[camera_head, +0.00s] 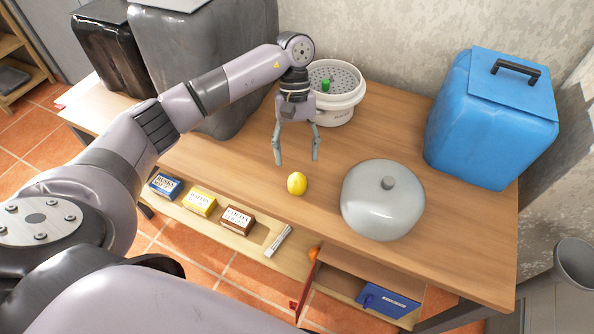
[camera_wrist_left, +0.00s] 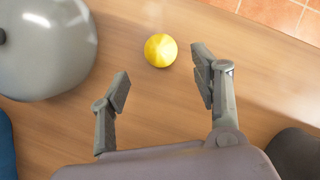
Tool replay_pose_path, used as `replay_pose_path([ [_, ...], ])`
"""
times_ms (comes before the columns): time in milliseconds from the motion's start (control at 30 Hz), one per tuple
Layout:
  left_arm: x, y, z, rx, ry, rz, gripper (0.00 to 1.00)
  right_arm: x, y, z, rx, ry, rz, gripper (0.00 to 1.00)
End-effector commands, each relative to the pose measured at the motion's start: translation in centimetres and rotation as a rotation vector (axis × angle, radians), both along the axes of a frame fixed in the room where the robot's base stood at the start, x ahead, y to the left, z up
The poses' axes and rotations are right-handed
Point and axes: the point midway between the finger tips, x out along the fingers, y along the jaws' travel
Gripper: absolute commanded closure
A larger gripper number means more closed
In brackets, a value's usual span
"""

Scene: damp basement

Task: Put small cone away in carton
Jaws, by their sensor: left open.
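My left gripper (camera_head: 296,155) is open and empty above the tabletop, fingers pointing down. A small yellow rounded object (camera_head: 297,183), like a lemon, lies on the table just in front of it. In the left wrist view the yellow object (camera_wrist_left: 160,50) is beyond the open fingers (camera_wrist_left: 162,90) and untouched. A small orange object (camera_head: 313,254) shows at the open compartment below the table's front edge; I cannot tell whether it is the cone. I cannot tell which container is the carton. My right gripper is not in view.
A grey lidded pot (camera_head: 382,205) stands right of the yellow object. A white bucket (camera_head: 336,94) and a blue container (camera_head: 490,120) stand behind. Small boxes, including a cocoa box (camera_head: 237,219), line the lower front ledge. A blue box (camera_head: 388,301) is in the right compartment.

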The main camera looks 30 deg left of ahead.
Motion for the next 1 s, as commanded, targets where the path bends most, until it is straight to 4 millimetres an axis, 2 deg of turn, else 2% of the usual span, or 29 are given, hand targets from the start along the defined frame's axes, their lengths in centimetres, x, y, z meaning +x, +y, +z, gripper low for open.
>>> replay_pose_path([
  [100, 0.9, 0.5, 2.0, 0.0, -0.003, 0.002, 0.42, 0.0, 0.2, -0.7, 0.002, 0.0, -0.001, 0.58],
  [300, 1.5, 1.0, 4.2, -0.001, -0.001, 0.0, 0.42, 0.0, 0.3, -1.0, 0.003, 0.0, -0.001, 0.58],
  [1000, 1.6, 1.0, 4.6, 0.0, 0.001, 0.0, 0.42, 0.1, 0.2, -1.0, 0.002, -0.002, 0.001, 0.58],
])
